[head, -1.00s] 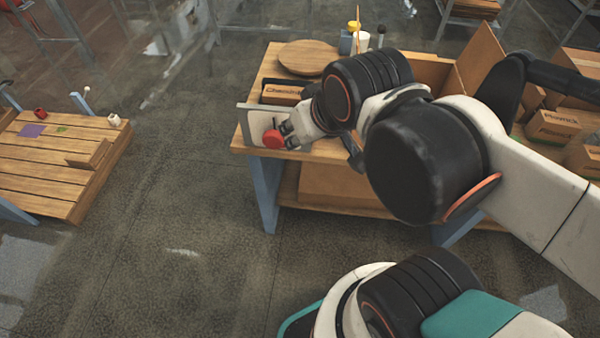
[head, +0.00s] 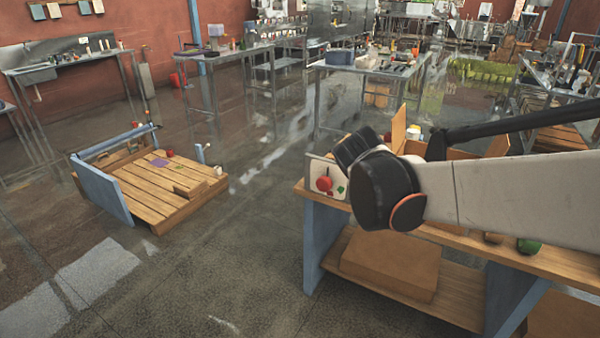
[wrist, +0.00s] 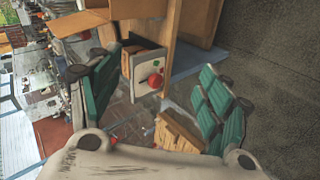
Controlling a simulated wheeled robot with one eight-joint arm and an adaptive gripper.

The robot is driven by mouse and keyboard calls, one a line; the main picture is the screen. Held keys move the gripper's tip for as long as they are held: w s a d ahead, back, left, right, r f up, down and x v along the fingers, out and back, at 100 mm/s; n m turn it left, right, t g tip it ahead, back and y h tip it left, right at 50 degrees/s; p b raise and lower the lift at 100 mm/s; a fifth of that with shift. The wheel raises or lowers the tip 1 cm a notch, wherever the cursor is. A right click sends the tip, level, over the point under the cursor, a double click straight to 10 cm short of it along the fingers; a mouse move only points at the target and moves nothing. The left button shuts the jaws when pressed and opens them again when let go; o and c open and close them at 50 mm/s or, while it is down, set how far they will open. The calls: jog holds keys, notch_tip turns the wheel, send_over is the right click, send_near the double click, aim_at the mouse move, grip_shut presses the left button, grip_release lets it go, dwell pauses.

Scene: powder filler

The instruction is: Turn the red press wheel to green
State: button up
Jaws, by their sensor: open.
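The red press wheel (head: 324,184) is on a pale upright panel (head: 312,172) at the near left end of the wooden workbench. A green mark (head: 341,190) is to its right on the panel. In the wrist view the red wheel (wrist: 155,80) and green mark (wrist: 156,61) show on the panel between my gripper's fingers. My gripper (wrist: 158,78) is open, with its green-padded fingers spread and nothing between them. The panel appears beyond the fingertips, apart from them. In the head view my arm hides the gripper.
The wooden workbench (head: 460,258) has blue legs and a lower shelf holding a brown box (head: 390,262). An open carton (head: 455,150) stands on top behind my arm. A low wooden pallet table (head: 150,190) is at left. The floor between them is clear.

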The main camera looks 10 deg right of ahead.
jog(key=w+a+f+n+t+h+b, duration=0.15)
jog(key=w+f+n, duration=0.35)
jog(key=w, duration=0.7)
jog(key=n+t+h+b, duration=0.2)
jog(key=n+t+h, duration=0.1)
jog(key=n, duration=0.4)
send_near(323, 185)
jog(key=s+d+r, duration=0.3)
jog(key=s+r, duration=0.1)
jog(key=r, duration=0.3)
jog(key=w+a+f+n+t+h, duration=0.15)
jog(key=a+f+n, duration=0.25)
jog(key=f, duration=0.5)
jog(key=b+x, duration=0.1)
jog(key=x, duration=0.3)
jog(key=b+x, duration=0.2)
jog(key=x, duration=0.3)
jog(key=a+b+x, duration=0.1)
jog(key=b+x, duration=0.1)
jog(key=x, duration=0.3)
jog(key=shift+w, duration=0.35)
jog(key=c, duration=1.1)
